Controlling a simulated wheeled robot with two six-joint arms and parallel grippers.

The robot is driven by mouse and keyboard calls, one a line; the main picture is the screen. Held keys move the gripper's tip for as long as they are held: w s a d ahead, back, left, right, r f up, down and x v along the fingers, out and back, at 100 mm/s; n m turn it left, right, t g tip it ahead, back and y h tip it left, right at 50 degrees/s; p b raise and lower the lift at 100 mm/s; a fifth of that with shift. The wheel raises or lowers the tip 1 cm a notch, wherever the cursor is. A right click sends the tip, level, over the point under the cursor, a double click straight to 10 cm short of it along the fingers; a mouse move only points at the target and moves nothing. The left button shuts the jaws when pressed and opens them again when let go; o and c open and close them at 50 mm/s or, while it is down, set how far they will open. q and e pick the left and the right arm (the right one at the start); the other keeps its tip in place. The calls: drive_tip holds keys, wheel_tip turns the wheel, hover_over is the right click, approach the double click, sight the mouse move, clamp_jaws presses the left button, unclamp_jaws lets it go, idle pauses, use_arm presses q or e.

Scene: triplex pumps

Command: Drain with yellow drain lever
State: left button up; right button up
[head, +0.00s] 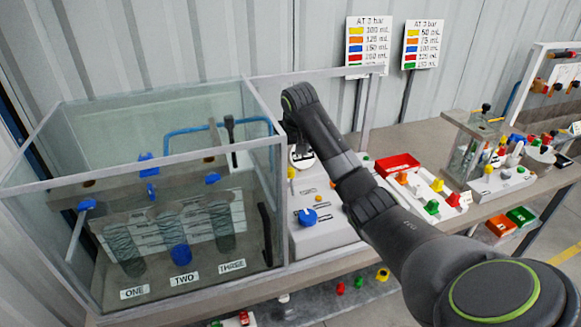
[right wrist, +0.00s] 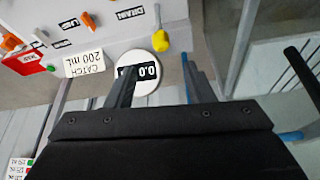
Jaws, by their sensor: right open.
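The yellow drain lever (right wrist: 160,40) shows in the right wrist view, beside an upside-down label that reads DRAIN (right wrist: 130,14). In the head view a small yellow part, apparently the same lever (head: 291,172), shows at the left edge of the grey console (head: 325,238), below my right wrist. My right gripper (right wrist: 164,80) is open and empty. Its two fingers point toward the console, with the yellow lever beyond the gap and apart from them. A round white gauge (right wrist: 149,62) reading 0.0 is partly behind the left finger. My left gripper is not in view.
A glass tank (head: 284,190) with cylinders labelled ONE, TWO and THREE stands left of the console. The console carries a blue knob (head: 308,216). A CATCH 200 mL card (right wrist: 84,63) lies near the gauge. A red tray (head: 398,161) and coloured parts are to the right.

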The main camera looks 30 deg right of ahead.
sight(291, 170)
drive_tip(key=p+x, duration=0.1)
drive_tip(key=x, duration=0.6)
drive_tip(key=shift+w, duration=0.1)
drive_tip(key=x, duration=0.3)
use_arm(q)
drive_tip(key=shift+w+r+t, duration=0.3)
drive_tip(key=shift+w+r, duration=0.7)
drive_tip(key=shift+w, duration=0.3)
use_arm(e)
drive_tip(key=shift+w+f, duration=0.25)
drive_tip(key=shift+f, duration=0.45)
drive_tip(key=shift+c, duration=0.5)
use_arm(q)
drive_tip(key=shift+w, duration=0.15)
use_arm(e)
clamp_jaws()
